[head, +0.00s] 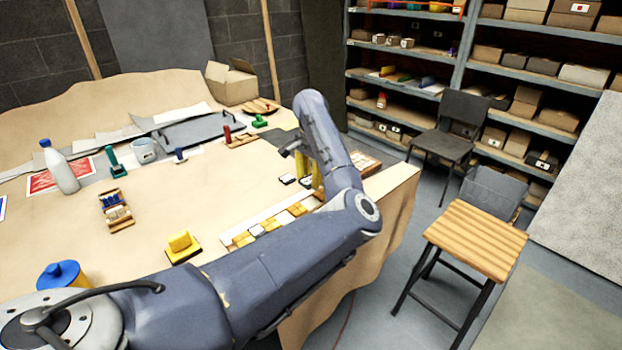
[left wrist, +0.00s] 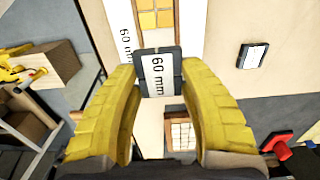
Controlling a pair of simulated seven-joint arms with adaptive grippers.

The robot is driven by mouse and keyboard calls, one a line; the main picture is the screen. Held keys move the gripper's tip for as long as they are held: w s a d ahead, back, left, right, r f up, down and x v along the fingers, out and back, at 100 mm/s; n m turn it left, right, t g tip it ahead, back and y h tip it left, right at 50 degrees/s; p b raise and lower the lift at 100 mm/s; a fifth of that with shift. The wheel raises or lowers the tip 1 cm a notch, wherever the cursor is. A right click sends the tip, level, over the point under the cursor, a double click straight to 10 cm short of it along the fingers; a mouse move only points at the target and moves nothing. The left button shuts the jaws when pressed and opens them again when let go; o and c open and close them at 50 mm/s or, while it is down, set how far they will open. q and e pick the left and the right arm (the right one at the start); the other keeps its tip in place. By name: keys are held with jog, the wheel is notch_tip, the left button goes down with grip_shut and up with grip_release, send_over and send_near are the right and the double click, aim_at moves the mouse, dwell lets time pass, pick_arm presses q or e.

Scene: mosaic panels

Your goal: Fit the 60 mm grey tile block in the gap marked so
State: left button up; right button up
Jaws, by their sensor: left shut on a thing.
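In the left wrist view the grey tile block (left wrist: 158,74), with a white label reading 60 mm, is between the two yellow fingers of my left gripper (left wrist: 160,78). The gripper is shut on it. In the head view my left gripper (head: 310,174) is over the far end of the mosaic panel (head: 265,230), and the block is hidden there. The panel has yellow and white tiles. In the left wrist view a white strip marked 60 mm (left wrist: 124,32) lies beside the panel's yellow tiles (left wrist: 155,14). Whether the block touches the panel, I cannot tell. My right gripper is not in view.
Another white-labelled block (left wrist: 252,56) lies on the table. A tray of tiles (head: 364,163) is near the table's right edge. A yellow stamp-like block (head: 181,246), a small rack (head: 116,208) and a white bottle (head: 60,167) stand to the left.

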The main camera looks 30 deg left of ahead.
aim_at(311, 202)
pick_arm(q)
jog(key=shift+f, duration=0.1)
jog(key=shift+f, duration=2.8)
jog(key=shift+f, duration=1.1)
jog(key=o, duration=1.2)
jog(key=shift+o, duration=0.2)
notch_tip(311, 202, up, 12)
